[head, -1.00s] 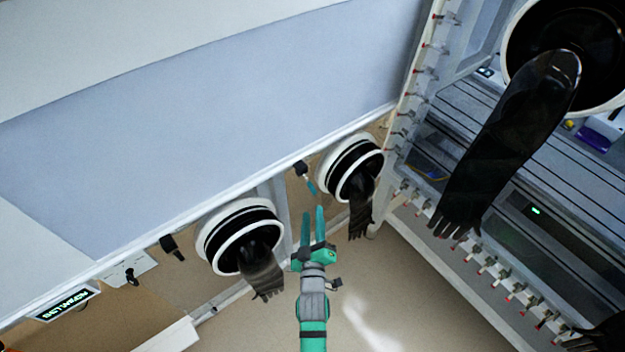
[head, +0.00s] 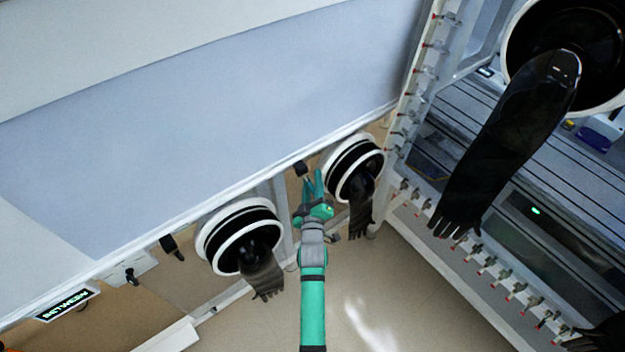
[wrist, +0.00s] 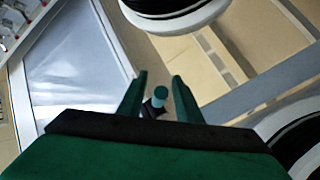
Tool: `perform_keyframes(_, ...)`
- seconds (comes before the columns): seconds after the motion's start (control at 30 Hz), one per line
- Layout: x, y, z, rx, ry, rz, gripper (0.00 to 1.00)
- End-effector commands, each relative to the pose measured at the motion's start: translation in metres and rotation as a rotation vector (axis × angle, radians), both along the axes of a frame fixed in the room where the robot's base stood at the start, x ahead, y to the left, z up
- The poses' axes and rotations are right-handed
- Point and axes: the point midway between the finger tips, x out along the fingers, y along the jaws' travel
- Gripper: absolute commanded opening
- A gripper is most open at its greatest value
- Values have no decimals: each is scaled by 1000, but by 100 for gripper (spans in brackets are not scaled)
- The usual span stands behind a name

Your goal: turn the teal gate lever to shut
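The teal gate lever shows in the wrist view (wrist: 160,93) as a short teal rounded end beside a dark mount (wrist: 150,110). In the head view the lever's dark hub (head: 300,168) is on the panel edge, and my gripper mostly covers the teal handle. My gripper (head: 313,175) reaches up to the lever, between two glove ports. In the wrist view my gripper (wrist: 160,77) is open, with the teal lever end between its two fingers. A gap shows on each side, and I cannot tell whether either finger touches it.
A lit sign (head: 68,303) at the lower left reads BETWEEN. White glove ports with hanging black gloves stand close on the left (head: 240,235) and right (head: 353,168) of my gripper. A large black glove (head: 510,140) hangs at the right. Floor below is clear.

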Motion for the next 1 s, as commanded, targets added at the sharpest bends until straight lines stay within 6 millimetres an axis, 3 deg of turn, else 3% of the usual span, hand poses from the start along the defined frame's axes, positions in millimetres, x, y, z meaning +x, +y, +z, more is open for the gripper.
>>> perform_keyframes(0.4, 8, 0, 0, 1, 0, 0, 32)
perform_keyframes(0.43, 8, 0, 0, 1, 0, 0, 29)
perform_keyframes(0.57, 8, 0, 0, 1, 0, 0, 0)
perform_keyframes(1.0, 9, -8, -1, 13, -16, -11, 0)
